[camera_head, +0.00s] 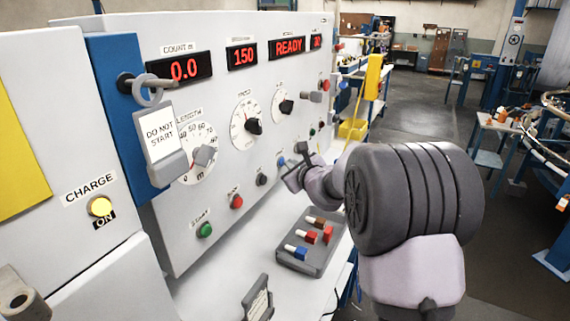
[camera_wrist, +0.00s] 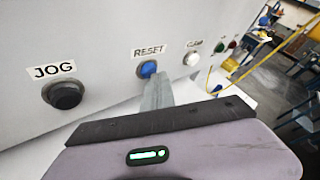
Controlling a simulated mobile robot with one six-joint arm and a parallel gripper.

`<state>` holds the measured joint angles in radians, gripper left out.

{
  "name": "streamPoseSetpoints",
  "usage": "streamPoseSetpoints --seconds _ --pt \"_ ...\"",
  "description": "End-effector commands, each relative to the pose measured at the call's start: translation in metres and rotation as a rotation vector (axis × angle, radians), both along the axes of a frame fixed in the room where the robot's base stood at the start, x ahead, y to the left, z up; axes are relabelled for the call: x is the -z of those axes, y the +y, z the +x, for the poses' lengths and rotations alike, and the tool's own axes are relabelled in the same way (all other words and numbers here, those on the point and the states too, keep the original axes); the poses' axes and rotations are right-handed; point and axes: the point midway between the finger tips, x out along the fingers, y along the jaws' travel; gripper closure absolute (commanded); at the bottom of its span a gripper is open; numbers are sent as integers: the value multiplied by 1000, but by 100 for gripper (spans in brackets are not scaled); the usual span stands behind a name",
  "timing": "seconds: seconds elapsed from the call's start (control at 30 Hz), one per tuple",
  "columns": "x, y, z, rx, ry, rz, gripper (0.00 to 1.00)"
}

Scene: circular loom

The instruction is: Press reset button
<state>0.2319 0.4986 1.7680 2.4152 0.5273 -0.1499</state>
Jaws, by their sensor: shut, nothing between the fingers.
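The blue reset button (camera_wrist: 148,68) sits under a RESET label on the pale panel. In the head view the blue button (camera_head: 281,162) shows just left of my gripper (camera_head: 294,170). In the wrist view my gripper (camera_wrist: 158,88) is shut and empty, its grey fingers pointing at the panel. The fingertips are close to the button's lower right edge and overlap it slightly in this view. I cannot tell whether they touch it.
A black JOG button (camera_wrist: 62,95) lies to the left of reset and a white button (camera_wrist: 192,59) to the right. A DO NOT START tag (camera_head: 160,132) hangs on the panel. A grey tray (camera_head: 312,258) with several small plugs lies on the ledge below.

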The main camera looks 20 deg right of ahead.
Motion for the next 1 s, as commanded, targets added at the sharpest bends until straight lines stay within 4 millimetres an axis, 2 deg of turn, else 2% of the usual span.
streamPoseSetpoints --seconds 0.33,0.67,1.0 --pt "0 -11 -11 1 -1 1 100" --pt "0 -13 -14 0 0 0 100" --pt "0 -37 -37 2 -1 0 100"
